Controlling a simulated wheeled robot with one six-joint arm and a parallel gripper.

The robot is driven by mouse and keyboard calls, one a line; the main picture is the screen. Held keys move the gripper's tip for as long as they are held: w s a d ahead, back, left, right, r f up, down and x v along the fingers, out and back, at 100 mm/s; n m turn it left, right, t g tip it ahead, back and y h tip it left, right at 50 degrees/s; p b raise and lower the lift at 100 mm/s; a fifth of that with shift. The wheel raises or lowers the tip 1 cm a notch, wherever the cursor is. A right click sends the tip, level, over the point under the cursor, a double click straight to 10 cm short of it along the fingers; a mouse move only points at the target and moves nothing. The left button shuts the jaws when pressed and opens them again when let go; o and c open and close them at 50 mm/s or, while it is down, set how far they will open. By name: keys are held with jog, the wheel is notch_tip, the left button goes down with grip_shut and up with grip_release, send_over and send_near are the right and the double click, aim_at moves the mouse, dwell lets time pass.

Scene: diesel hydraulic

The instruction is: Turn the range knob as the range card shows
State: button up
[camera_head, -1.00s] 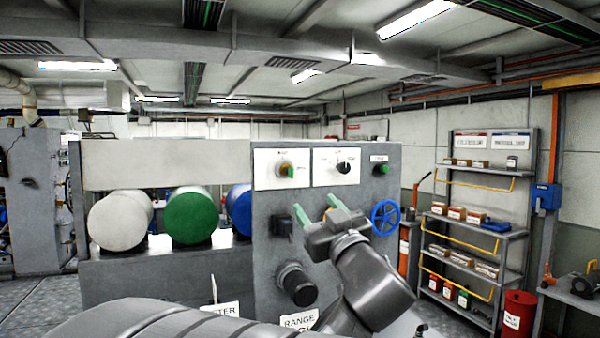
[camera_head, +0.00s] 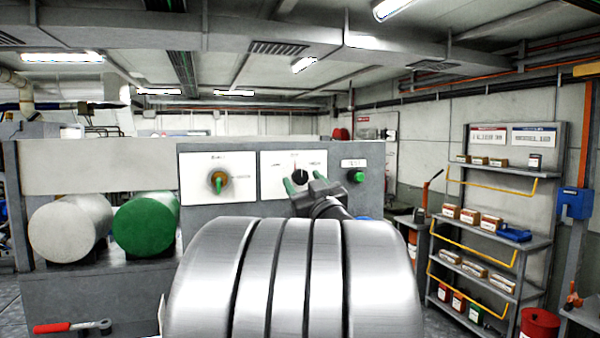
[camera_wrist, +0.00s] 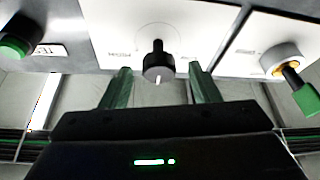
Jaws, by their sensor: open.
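The black range knob (camera_head: 300,177) sits on a white plate (camera_head: 270,188) on the grey panel. In the wrist view, which shows the panel upside down, the knob (camera_wrist: 158,62) has a white pointer line at its lower side in the picture. My gripper (camera_head: 303,183) is in front of the plate. In the wrist view its green fingers (camera_wrist: 160,72) are open, one on each side of the knob in the picture. There is a gap on both sides, and nothing is held. The range card is not visible now; my arm covers the lower panel.
A knob with a green handle (camera_head: 217,180) is on the plate left of the range knob. A green button (camera_head: 356,176) is to the right. White (camera_head: 66,229) and green (camera_head: 146,224) cylinders are on the left. Shelves (camera_head: 490,215) stand at the right.

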jog(key=shift+x, duration=1.45)
jog(key=shift+d, duration=0.1)
jog(key=shift+c, duration=0.5)
jog(key=c, duration=0.9)
